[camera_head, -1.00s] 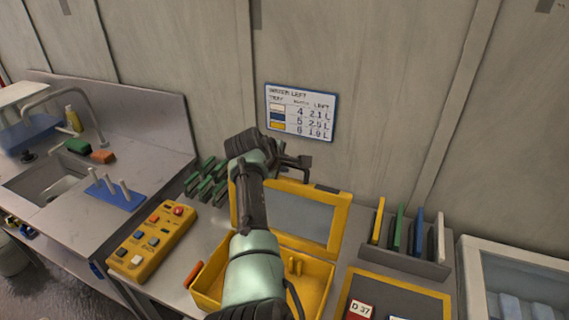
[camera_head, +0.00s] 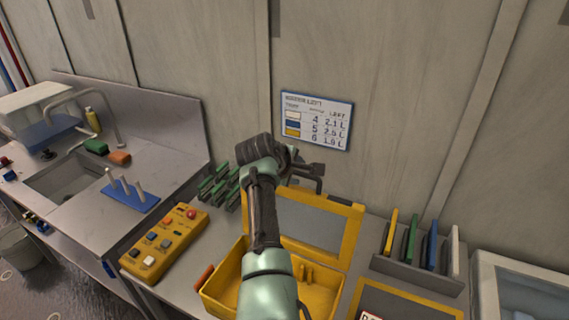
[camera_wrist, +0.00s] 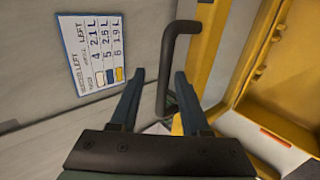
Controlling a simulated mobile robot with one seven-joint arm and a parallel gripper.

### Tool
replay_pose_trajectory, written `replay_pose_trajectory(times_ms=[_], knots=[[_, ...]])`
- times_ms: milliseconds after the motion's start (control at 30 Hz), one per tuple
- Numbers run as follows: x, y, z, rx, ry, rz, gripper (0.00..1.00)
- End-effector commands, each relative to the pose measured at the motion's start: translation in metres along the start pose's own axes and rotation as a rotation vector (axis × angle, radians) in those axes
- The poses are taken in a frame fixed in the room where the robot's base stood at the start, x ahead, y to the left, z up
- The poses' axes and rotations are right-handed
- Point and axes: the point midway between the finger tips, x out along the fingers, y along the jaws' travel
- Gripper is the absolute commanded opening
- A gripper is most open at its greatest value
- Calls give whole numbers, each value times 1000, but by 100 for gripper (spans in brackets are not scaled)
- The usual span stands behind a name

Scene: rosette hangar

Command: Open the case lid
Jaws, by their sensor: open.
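The yellow case stands on the bench with its base (camera_head: 212,304) open at the top. Its lid (camera_head: 351,232), a yellow frame around a grey panel, stands raised at the back of the base, near the wall. The yellow lid frame (camera_wrist: 207,50) is to the right. I cannot tell whether the fingers touch the handle.
A yellow button box (camera_head: 165,243) and green racks (camera_head: 222,187) are left of the case. A grey holder with coloured plates (camera_head: 415,268) and a yellow-edged tray (camera_head: 405,298) are right. A sign (camera_head: 317,120) hangs on the wall behind. A sink (camera_head: 68,180) is far left.

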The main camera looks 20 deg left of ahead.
Motion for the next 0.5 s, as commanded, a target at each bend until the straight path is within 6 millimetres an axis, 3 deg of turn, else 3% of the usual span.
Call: replay_pose_trajectory(times_ms=[500], knots=[[-66,0,0,2,2,6,46]])
